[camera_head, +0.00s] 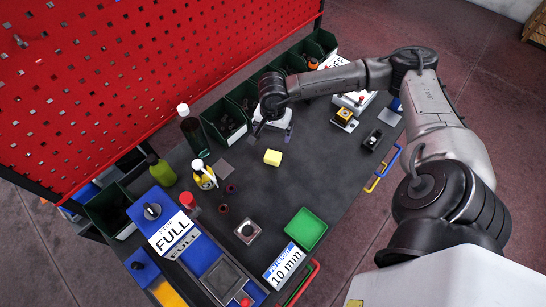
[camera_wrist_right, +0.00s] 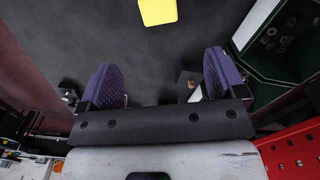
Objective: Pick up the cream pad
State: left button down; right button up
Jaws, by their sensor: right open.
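The cream pad (camera_head: 272,157) looks like a small pale-yellow block lying flat on the dark table, near the table's middle. In the right wrist view the pad (camera_wrist_right: 158,12) shows at the top edge, partly cut off, beyond the fingertips. My right gripper (camera_head: 262,128) is above the table, behind and slightly left of the pad in the head view, and apart from it. In the wrist view its two purple-padded fingers (camera_wrist_right: 162,85) are spread with nothing between them. My left gripper is not in view.
Dark green bins (camera_head: 224,120) line the back below the red pegboard (camera_head: 150,70). A green bottle (camera_head: 160,170), a yellow bottle (camera_head: 204,174) and a blue "FULL" station (camera_head: 190,250) stand left. A green tray (camera_head: 306,229) lies in front. Table right of the pad is mostly clear.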

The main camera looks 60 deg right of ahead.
aim_at(273, 155)
notch_tip(273, 155, down, 14)
jog(key=shift+s+r+p, duration=0.1)
jog(key=shift+r+p, duration=0.15)
jog(key=shift+p, duration=0.1)
dwell(0.5)
jog(key=shift+c, duration=0.3)
jog(key=c, duration=1)
jog(key=shift+r, duration=0.1)
notch_tip(273, 155, up, 4)
jog(key=shift+r, duration=0.1)
jog(key=s+r, duration=0.2)
jog(key=s, duration=0.2)
jog(key=s+r, duration=0.2)
jog(key=s, duration=0.1)
jog(key=s+d+r+b, duration=0.1)
jog(key=s+r, duration=0.1)
jog(key=s, duration=0.2)
jog(key=shift+s+r, duration=0.3)
